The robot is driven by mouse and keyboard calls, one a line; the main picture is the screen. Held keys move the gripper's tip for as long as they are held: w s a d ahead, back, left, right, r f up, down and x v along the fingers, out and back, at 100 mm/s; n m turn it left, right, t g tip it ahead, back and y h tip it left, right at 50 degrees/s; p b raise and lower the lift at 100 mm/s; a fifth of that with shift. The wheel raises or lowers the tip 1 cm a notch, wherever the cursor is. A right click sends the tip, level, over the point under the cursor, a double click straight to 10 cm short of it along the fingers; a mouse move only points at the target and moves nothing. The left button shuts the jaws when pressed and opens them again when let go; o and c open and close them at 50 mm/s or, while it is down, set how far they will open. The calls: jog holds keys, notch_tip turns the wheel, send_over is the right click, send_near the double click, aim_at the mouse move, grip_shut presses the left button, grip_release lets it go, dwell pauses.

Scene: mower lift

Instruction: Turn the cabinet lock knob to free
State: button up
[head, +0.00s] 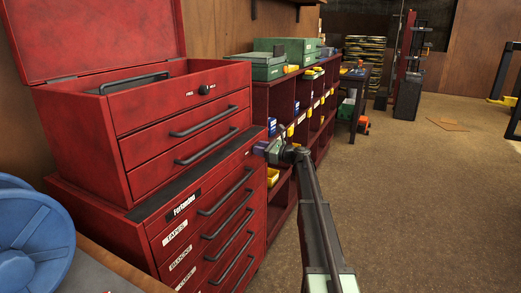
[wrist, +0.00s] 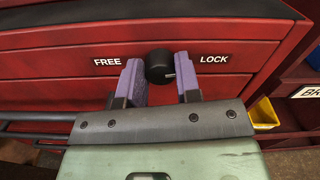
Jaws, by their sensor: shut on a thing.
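A round black knob (wrist: 160,67) sits on the red cabinet front between the white words FREE (wrist: 107,62) on its left and LOCK (wrist: 214,59) on its right. A small pale mark shows at its right side, towards LOCK. My gripper (wrist: 160,80) is shut on the knob, with one purple finger on each side. In the head view my gripper (head: 268,149) is at the upper right of the lower red cabinet (head: 158,240) and hides this knob.
A red tool chest (head: 75,130) with its lid up stands on the cabinet and has its own black knob (head: 204,89). Long drawer handles (head: 225,192) stick out below my gripper. Red shelves with bins (head: 283,100) stand beyond.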

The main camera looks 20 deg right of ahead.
jog(key=shift+s+a+f+n, duration=0.1)
jog(key=shift+n, duration=3.95)
jog(key=shift+f+n, duration=0.1)
jog(key=shift+n, duration=3.95)
jog(key=o, duration=0.9)
jog(key=v, duration=1.1)
jog(key=shift+r, duration=0.1)
